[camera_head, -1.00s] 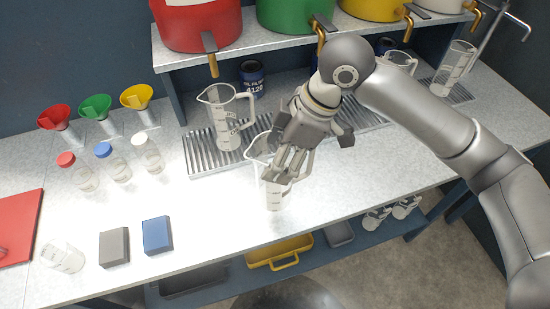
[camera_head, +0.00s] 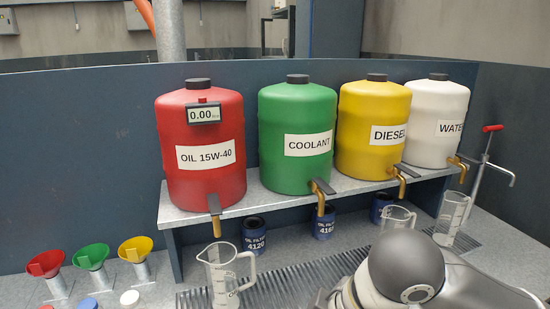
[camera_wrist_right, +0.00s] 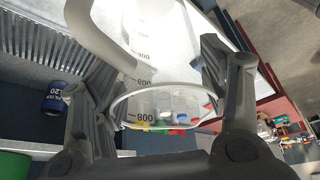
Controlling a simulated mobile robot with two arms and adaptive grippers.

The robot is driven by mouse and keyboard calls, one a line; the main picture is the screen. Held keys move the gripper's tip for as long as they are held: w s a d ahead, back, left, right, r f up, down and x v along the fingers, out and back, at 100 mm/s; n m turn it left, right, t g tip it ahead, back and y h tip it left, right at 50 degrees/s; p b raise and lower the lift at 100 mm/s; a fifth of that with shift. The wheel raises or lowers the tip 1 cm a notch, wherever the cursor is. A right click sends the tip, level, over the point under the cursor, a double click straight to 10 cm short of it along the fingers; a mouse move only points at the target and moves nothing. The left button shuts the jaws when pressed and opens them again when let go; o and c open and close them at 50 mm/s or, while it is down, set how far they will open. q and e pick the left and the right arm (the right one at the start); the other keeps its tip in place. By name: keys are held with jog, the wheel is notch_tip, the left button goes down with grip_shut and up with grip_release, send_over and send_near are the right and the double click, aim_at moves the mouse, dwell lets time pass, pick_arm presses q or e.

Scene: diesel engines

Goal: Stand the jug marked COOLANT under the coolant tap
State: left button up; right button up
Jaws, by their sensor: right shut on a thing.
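The green coolant tank (camera_head: 297,165) stands on a shelf, with its brass coolant tap (camera_head: 321,200) pointing down at the front. My right gripper (camera_wrist_right: 157,60) is shut on a clear jug (camera_wrist_right: 145,76) with dark measuring numbers, seen close up in the right wrist view. Its name marking is not readable there. In the head view only my right wrist shows at the bottom edge; the fingers and held jug are below the frame. The slotted drip grate (camera_head: 290,288) runs below the taps. My left gripper is not in view.
A clear jug (camera_head: 224,277) stands below the red oil tank's tap; others stand below the diesel (camera_head: 397,218) and water (camera_head: 450,217) taps. Dark blue filter cans (camera_head: 324,226) stand behind the grate. Colored funnels (camera_head: 90,258) are at left.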

jog(key=w+d+f+m+t+h, duration=0.1)
jog(key=w+d+f+m+h, duration=0.1)
jog(key=d+m, duration=0.5)
jog(key=w+d+f+m+t+h, duration=0.2)
jog(key=w+d+f+m, duration=0.2)
jog(key=w+d+m, duration=0.2)
jog(key=shift+w+d+m, duration=0.4)
jog(key=shift+w+d, duration=0.05)
jog(key=shift+w, duration=0.1)
jog(key=shift+a+f, duration=0.1)
jog(key=shift+f, duration=0.1)
jog(key=shift+r, duration=0.1)
